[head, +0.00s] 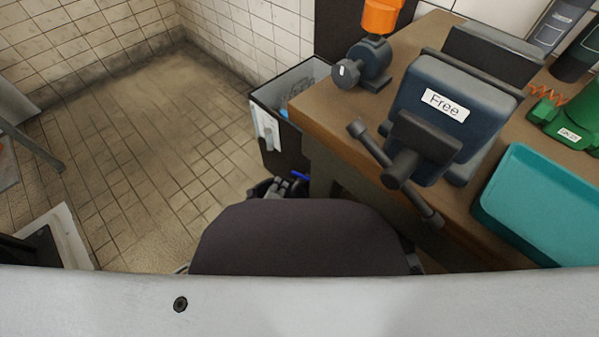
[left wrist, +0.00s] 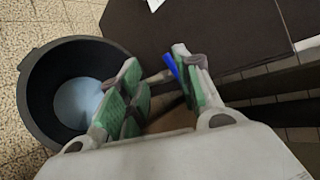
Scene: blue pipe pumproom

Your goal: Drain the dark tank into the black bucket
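The dark tank (head: 283,150) stands left of the workbench, with a white label on its side and an open top. Its dark wall (left wrist: 210,35) fills the upper middle of the left wrist view. A blue lever (head: 300,175) shows low by the tank, and also in the left wrist view (left wrist: 170,65). The black bucket (left wrist: 40,75) stands on the floor at left, with a pale bluish round patch inside. My left gripper (head: 279,187) is low by the tank; its green-padded fingers (left wrist: 160,80) are apart, with the lever beside the right finger. Whether they touch is unclear. My right gripper is out of view.
The wooden workbench (head: 335,125) carries a vise (head: 440,110) labelled "Free", a teal tray (head: 540,205) and a green tool (head: 570,118). A dark rounded shape (head: 300,240) hides much of the lower middle. Tiled floor (head: 150,140) is clear at left.

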